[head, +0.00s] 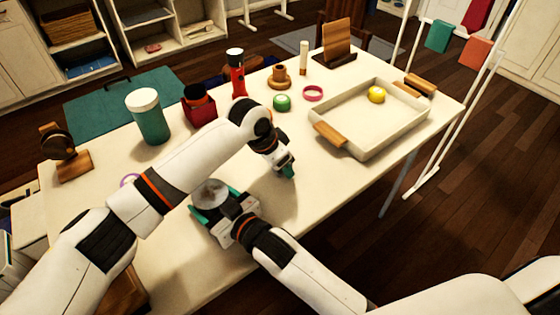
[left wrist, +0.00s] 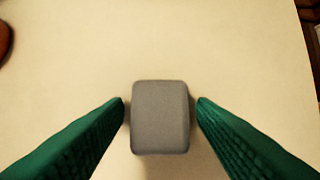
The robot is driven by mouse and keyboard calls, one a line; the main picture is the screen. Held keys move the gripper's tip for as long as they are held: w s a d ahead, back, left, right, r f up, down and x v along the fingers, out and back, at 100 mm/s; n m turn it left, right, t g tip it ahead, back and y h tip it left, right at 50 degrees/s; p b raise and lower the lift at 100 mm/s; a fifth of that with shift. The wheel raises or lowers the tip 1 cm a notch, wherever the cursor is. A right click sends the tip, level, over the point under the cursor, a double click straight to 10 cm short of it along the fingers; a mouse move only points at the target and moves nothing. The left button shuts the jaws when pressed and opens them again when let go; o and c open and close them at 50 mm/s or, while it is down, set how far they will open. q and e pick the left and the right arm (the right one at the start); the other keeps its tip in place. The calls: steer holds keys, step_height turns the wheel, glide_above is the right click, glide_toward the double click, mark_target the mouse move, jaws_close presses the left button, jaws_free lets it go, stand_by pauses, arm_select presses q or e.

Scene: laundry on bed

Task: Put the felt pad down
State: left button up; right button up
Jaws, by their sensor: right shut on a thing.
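The felt pad is probably the grey rounded block (left wrist: 160,117) in the left wrist view, over the pale table top. My left gripper (left wrist: 160,101) has its green fingers apart on either side of the block, with a narrow gap showing at each side. I cannot tell whether the block rests on the table. In the head view my left gripper (head: 287,172) points down over the middle of the table, and the block is hidden there. My right gripper (head: 219,203) is near the table's front edge, shut on a grey round thing (head: 211,192).
A tray (head: 385,135) with a yellow item (head: 377,94) is at the right. The front right of the table is clear.

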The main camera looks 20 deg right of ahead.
arm_select(q)
steer(key=v, duration=1.2)
steer(key=shift+r, duration=0.25)
steer(key=shift+o, duration=0.5)
steer(key=shift+d, duration=0.1)
steer(key=shift+w+d+g+y, duration=0.7)
steer(key=shift+w+d+y, duration=0.35)
steer(key=shift+d+y, duration=1.05)
step_height(320, 180, down, 6)
steer(key=shift+a+r, duration=0.1)
steer(key=shift+r, duration=0.05)
steer(key=shift+s+f, duration=0.15)
steer(key=shift+f, duration=1.2)
steer(key=shift+s+f, duration=0.2)
steer(key=shift+f, duration=1.15)
steer(key=c, duration=1.1)
